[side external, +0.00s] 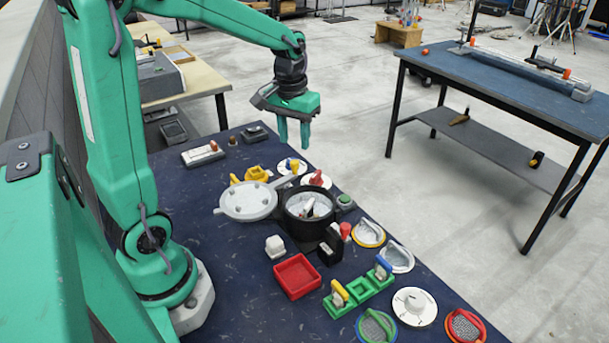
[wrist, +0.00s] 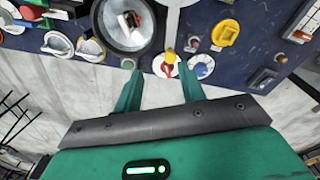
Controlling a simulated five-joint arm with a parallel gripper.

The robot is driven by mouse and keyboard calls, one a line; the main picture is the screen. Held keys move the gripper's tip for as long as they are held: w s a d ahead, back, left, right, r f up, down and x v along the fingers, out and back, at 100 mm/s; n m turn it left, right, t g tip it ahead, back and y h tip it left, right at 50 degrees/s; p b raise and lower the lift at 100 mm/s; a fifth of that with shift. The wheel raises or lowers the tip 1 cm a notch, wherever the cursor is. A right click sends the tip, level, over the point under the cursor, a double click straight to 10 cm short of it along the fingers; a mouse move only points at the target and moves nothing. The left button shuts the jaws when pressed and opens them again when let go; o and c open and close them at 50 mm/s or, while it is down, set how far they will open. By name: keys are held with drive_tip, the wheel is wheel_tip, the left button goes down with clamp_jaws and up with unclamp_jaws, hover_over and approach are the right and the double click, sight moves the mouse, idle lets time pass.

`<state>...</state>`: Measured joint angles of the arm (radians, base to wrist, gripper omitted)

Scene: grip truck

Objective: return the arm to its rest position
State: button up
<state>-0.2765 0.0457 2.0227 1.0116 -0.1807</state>
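My gripper (side external: 293,141) hangs from my green arm above the far end of the dark blue table (side external: 215,300) in the side view, fingers pointing down. It is clear of the objects below. In the wrist view my gripper (wrist: 160,70) has its two green fingers spread apart, with nothing held between them.
A black pot (side external: 308,222) with a grey lid (side external: 248,201) beside it stands mid-table. A red tray (side external: 297,276), a white block (side external: 275,247) and several knobs, discs and handles crowd around. A blue-topped workbench (side external: 500,90) stands apart at right, across open floor.

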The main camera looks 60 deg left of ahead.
drive_tip(key=s+d+r+m+t, duration=0.2)
drive_tip(key=s+d+r, duration=0.1)
drive_tip(key=s+d, duration=0.2)
drive_tip(key=s+d+r+m+t, duration=0.2)
drive_tip(key=s+d, duration=0.3)
drive_tip(key=s, duration=0.3)
drive_tip(key=shift+r+m+t, duration=0.4)
drive_tip(key=shift+m+t, duration=0.1)
drive_tip(key=shift+m, duration=0.1)
